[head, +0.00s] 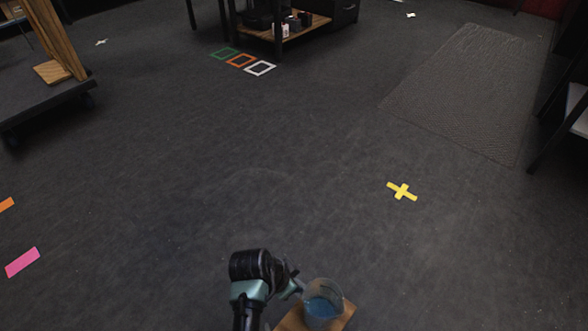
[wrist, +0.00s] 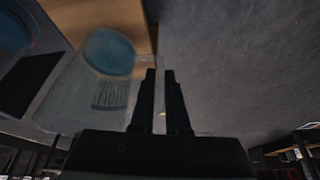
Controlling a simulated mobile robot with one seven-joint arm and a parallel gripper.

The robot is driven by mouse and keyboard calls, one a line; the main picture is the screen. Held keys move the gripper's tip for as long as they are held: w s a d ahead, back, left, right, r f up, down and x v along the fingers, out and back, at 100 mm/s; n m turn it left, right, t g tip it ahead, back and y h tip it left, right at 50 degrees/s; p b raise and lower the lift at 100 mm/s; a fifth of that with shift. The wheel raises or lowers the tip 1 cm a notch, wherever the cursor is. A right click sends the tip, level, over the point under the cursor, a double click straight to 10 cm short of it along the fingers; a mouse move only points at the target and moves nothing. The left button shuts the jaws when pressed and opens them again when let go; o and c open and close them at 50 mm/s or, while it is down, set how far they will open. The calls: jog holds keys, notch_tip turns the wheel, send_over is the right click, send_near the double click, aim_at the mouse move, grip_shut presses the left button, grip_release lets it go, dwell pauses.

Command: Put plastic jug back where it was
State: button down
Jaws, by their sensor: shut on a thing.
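The plastic jug (head: 322,304) is a clear tub with blue at its bottom, at the bottom edge of the head view. It is over a small wooden surface (head: 346,313); I cannot tell if it rests on it. My gripper (head: 297,286) is at the jug's left side, shut on it. In the wrist view the jug (wrist: 85,85) fills the left, with a blue round area and the wooden surface (wrist: 145,42) behind it. The fingers (wrist: 160,75) are almost together at the jug's edge; the exact grip spot is hard to see.
The dark floor is mostly clear, with a yellow cross (head: 402,191) and green, orange and white squares (head: 241,61) marked on it. A shelf unit (head: 290,28) stands at the back, a wheeled platform (head: 45,98) at left, a grey mat (head: 470,90) at right.

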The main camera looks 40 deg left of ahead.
jog(key=c, duration=1.4)
grip_release()
jog(key=shift+f, duration=0.1)
jog(key=o, duration=0.5)
jog(key=p+v, duration=0.7)
jog(key=v, duration=0.5)
